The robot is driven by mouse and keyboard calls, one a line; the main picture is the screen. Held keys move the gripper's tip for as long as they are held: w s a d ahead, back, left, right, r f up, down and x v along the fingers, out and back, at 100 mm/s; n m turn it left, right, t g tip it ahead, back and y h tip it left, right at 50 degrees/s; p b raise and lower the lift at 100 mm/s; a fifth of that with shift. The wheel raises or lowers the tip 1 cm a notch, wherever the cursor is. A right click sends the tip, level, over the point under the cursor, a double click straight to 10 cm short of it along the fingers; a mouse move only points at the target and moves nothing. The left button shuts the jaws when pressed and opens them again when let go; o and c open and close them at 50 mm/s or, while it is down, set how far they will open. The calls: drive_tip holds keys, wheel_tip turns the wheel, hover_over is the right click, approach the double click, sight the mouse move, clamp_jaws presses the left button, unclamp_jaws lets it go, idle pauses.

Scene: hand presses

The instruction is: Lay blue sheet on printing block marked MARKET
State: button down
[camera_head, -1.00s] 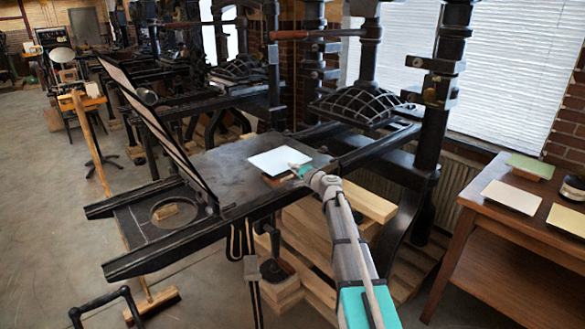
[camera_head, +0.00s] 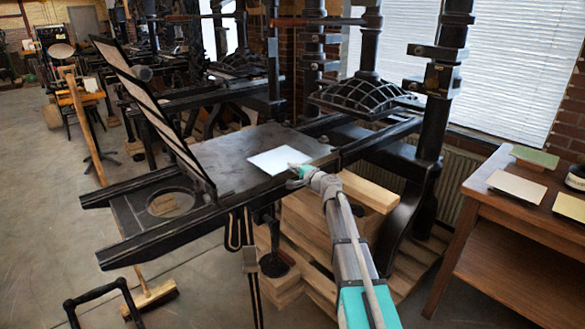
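A pale, nearly white sheet with a faint blue tint (camera_head: 272,160) lies level over the dark press bed (camera_head: 226,160). My gripper (camera_head: 296,168) is at the sheet's front right edge, reaching in from the lower right. Its fingertips are very small here, and I cannot tell whether they are shut on the sheet or just touching it. No printing block and no MARKET lettering can be made out; anything under the sheet is hidden.
The press's hinged frame (camera_head: 155,115) stands raised at the left. The ribbed platen (camera_head: 365,98) is behind right. A wooden table (camera_head: 490,205) at the right holds a green sheet (camera_head: 535,157), a cream sheet (camera_head: 517,187) and a yellow sheet (camera_head: 570,208). Bare bed surrounds the sheet.

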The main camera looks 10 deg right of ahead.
idle(0.3)
drive_tip(key=c, duration=0.7)
unclamp_jaws()
drive_tip(key=shift+o, duration=0.7)
drive_tip(key=shift+s, duration=0.1)
drive_tip(key=shift+v, duration=2.9)
